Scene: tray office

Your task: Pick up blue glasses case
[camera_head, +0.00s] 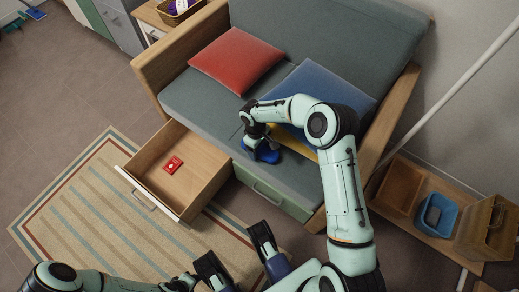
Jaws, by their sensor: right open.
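A blue object (267,153), which looks like the glasses case, lies on the grey seat of the sofa (190,95), in front of the blue cushion. My right arm reaches over the sofa, and my right gripper (256,140) is at this object from above, open. The gripper partly covers it; I cannot tell whether the fingers touch it. My left arm comes in at the lower left. Dark finger-like parts show at the bottom centre; I cannot tell the state of my left gripper from them.
An open drawer (150,165) below the seat holds a small red item (172,165). At right, a wooden shelf holds a blue bin (450,222) with a dark object.

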